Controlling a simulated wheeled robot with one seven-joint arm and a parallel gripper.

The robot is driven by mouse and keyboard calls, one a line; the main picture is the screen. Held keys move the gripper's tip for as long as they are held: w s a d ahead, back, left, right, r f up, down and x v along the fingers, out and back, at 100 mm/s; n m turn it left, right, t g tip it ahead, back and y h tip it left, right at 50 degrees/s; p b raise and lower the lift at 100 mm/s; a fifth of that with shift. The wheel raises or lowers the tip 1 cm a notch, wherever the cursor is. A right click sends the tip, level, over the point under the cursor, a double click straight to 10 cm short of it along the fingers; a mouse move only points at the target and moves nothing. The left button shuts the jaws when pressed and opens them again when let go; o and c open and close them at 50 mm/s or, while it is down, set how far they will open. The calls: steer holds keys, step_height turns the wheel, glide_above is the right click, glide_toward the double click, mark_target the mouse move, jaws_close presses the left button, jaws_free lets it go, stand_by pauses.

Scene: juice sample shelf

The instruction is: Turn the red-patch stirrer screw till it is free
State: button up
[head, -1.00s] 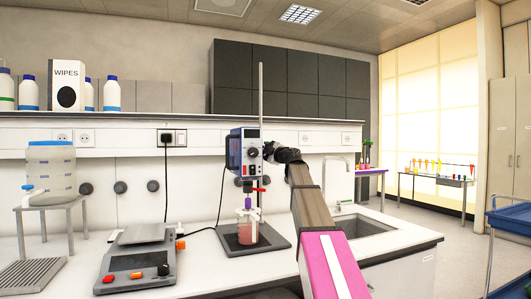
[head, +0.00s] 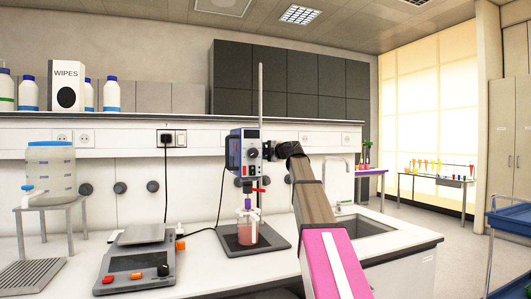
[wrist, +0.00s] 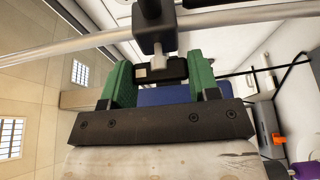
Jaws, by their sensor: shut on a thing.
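The overhead stirrer (head: 244,153), a blue and white box with a dark knob on its front, is mounted at an upright metal rod (head: 261,95) over a glass vessel of pink liquid (head: 247,232). In the wrist view the rod (wrist: 225,16) crosses the top, with a black clamp block (wrist: 154,24) on it. A screw with a short pale shank and a black head (wrist: 174,70) comes out of the block. My gripper (wrist: 160,76) is shut on this head, between its two green fingers. I cannot make out a red patch on the screw.
A red lever (head: 258,190) sits below the stirrer. A hotplate or balance (head: 137,272) and a clear tank on a stand (head: 51,172) are to the left. A sink (head: 362,225) lies to the right, with bare bench in front of it.

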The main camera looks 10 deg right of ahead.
steer(key=o, duration=0.9)
steer(key=shift+s, duration=0.1)
steer(key=v, duration=1)
steer(key=shift+s+d, duration=0.25)
